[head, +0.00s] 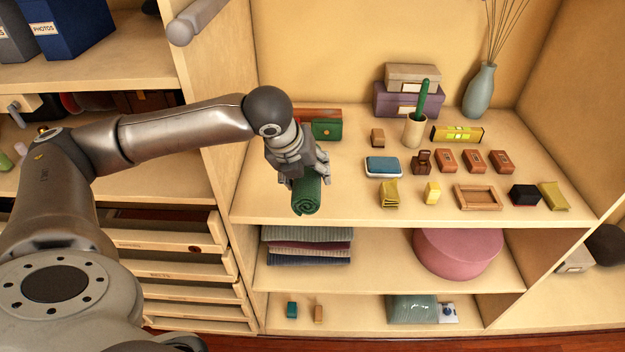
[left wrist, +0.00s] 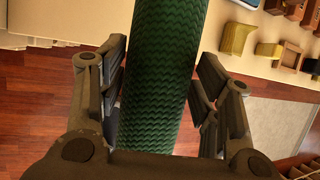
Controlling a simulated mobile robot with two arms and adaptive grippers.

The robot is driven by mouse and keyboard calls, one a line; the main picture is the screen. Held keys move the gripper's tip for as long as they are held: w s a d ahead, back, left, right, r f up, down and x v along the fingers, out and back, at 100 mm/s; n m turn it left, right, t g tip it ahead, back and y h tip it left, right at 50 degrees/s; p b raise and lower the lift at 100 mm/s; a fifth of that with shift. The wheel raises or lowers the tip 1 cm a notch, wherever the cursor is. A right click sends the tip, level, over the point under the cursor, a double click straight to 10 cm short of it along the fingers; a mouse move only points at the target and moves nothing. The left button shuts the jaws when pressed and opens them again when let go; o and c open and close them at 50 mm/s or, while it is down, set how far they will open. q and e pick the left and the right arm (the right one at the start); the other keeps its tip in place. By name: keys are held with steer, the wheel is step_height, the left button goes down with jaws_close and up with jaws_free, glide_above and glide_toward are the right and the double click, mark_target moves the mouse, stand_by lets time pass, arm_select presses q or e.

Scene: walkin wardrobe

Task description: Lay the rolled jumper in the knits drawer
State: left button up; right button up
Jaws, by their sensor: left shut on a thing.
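The rolled jumper (head: 306,196) is a dark green knitted roll with its spiral end toward me. My left gripper (head: 305,172) is shut on it, in front of the shelf unit's top surface, near its front left edge. In the left wrist view the jumper (left wrist: 165,70) runs between the two fingers, its ribbed knit filling the middle. A stack of drawers (head: 175,268) stands at the lower left, partly hidden by my left arm. The top one (head: 160,240) shows some of its inside. The labels are too small to tell which is the knits drawer. My right gripper is out of view.
The top surface (head: 345,205) holds several small boxes, a yellow level (head: 457,134), a cup (head: 414,130) and a vase (head: 480,92). Below are folded textiles (head: 307,245) and a pink pouffe (head: 458,252). An upright panel (head: 225,150) separates this unit from the drawer side.

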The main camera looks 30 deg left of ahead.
arm_select(q)
steer(key=w+a+f, duration=0.1)
steer(key=w, duration=0.1)
steer(key=w+a+f+p, duration=0.1)
steer(key=w+a, duration=0.1)
steer(key=w+a+f, duration=0.1)
steer(key=w, duration=0.1)
steer(key=shift+w+a+f+p, duration=0.15)
steer(key=shift+w+f+p, duration=0.05)
steer(key=shift+w+p, duration=0.2)
steer(key=w+f, duration=0.1)
steer(key=f, duration=0.1)
steer(key=w+a+f, duration=0.1)
steer(key=w+a+f+p, duration=0.1)
steer(key=w+f, duration=0.1)
steer(key=shift+a+f, duration=0.2)
steer(key=shift+f, duration=0.15)
steer(key=shift+w+f, duration=0.1)
steer(key=shift+f, duration=0.1)
step_height(320, 180, down, 3)
steer(key=shift+a+r+p, duration=0.1)
steer(key=shift+p, duration=0.7)
steer(key=shift+f, duration=0.2)
steer(key=o, duration=1.2)
steer(key=shift+f, duration=0.1)
